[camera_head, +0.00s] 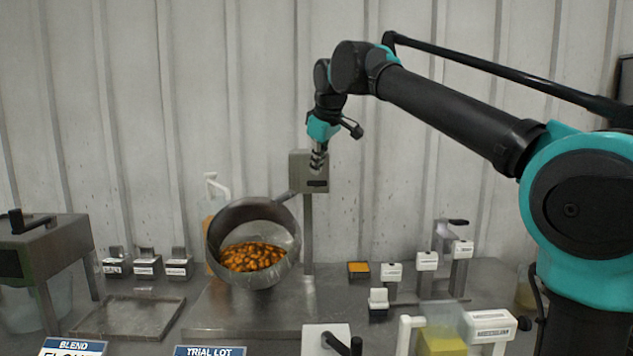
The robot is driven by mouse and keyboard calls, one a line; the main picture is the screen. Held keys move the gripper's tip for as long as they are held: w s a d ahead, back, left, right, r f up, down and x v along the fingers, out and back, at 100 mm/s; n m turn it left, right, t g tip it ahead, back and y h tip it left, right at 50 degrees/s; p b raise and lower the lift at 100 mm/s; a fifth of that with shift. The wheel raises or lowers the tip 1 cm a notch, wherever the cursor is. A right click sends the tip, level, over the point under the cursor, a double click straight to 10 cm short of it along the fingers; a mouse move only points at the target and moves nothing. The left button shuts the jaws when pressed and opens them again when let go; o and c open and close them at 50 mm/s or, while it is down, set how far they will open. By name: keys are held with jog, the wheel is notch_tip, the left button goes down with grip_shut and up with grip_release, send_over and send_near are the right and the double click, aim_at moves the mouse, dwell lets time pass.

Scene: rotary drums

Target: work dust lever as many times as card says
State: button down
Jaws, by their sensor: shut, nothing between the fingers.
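My gripper (318,166) is shut and empty, pointing down in front of the grey box (309,184) on a post. A card headed BLEND (68,347) and a card headed TRIAL LOT (210,351) stand at the bottom edge, their lower parts cut off. Several small labelled stations stand at the right, among them a white-labelled one (392,271), one on a post (427,262) and one by a tall stand with a dark handle (462,250). Their labels are too small to read, so I cannot tell which is the dust lever.
A tilted steel drum (217,233) holds orange-brown pieces (253,257). Three labelled boxes (147,266) stand behind a shallow metal tray (150,297) at the left. A machine with a crank (42,232) is at far left. A white frame with a yellow block (441,345) is at front right.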

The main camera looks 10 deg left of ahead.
aim_at(317, 183)
jog(key=shift+f, duration=0.15)
jog(key=shift+s+f, duration=0.1)
jog(key=shift+f, duration=0.15)
jog(key=shift+s+d+f, duration=0.1)
jog(key=shift+s+f, duration=0.15)
jog(key=shift+f, duration=0.75)
jog(key=shift+s+d+f, duration=0.1)
jog(key=shift+s+f, duration=0.15)
jog(key=shift+f, duration=0.7)
dwell(2.1)
jog(key=shift+w+a+r, duration=0.1)
jog(key=shift+w+r, duration=0.1)
jog(key=shift+r, duration=0.6)
jog(key=shift+w+a+r, duration=0.1)
jog(key=shift+w+r, duration=0.1)
jog(key=shift+r, duration=0.6)
jog(key=shift+w+r, duration=0.2)
jog(key=shift+r, duration=0.6)
jog(key=shift+w+a+r, duration=0.1)
jog(key=shift+w+r, duration=0.1)
jog(key=shift+r, duration=0.6)
jog(key=shift+w+r, duration=0.2)
jog(key=shift+r, duration=0.6)
jog(key=shift+w+a+r, duration=0.1)
jog(key=shift+w+r, duration=0.1)
jog(key=shift+r, duration=0.6)
